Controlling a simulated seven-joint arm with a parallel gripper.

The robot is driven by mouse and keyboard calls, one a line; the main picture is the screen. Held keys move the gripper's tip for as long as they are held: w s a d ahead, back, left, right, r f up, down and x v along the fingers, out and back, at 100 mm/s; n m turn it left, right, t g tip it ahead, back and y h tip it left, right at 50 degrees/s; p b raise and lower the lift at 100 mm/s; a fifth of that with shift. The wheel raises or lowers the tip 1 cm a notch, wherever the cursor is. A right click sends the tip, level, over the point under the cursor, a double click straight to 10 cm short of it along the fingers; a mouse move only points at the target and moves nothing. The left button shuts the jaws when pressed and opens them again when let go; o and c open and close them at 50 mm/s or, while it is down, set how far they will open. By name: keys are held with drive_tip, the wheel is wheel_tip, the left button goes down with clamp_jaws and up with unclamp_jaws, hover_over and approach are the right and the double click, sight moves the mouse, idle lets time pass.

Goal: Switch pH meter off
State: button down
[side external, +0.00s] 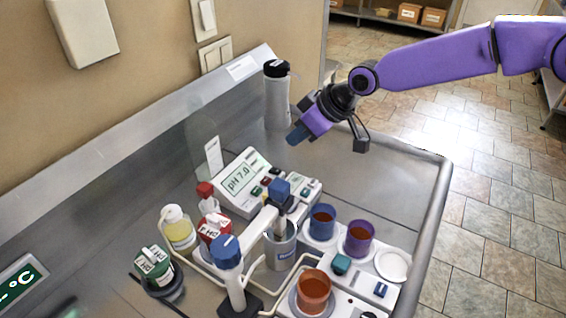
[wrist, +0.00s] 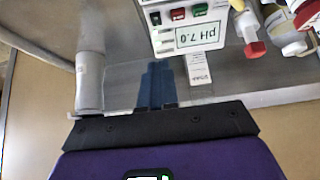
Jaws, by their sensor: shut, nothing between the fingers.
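The pH meter (side external: 243,181) is a pale box on the steel bench, its screen reading "pH 7.0". Small red, green and dark controls sit on its face. In the wrist view the meter (wrist: 187,42) is upside down, with a black, a red and a green control along its upper part. My gripper (side external: 297,136) is above and behind the meter, apart from it, with blue fingertips shut and empty. The fingers (wrist: 158,84) show in the wrist view, to the left of the meter. Which control is the power switch I cannot tell.
A grey bottle with a black cap (side external: 277,95) stands behind my gripper. A probe stand with a blue knob (side external: 227,252), small bottles, and blue (side external: 322,222), purple (side external: 359,238) and orange (side external: 313,291) cups crowd the front.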

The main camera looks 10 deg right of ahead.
hover_over(278, 172)
wheel_tip(278, 172, down, 6)
drive_tip(key=r, duration=0.1)
drive_tip(key=f, duration=0.2)
drive_tip(key=d, duration=0.1)
drive_tip(key=shift+s+f, duration=0.35)
drive_tip(key=shift+f, duration=0.9)
drive_tip(key=shift+s+d+f, duration=0.15)
drive_tip(key=shift+s+f, duration=0.05)
drive_tip(key=shift+f, duration=0.25)
drive_tip(key=shift+r, duration=0.2)
drive_tip(key=shift+r, duration=0.75)
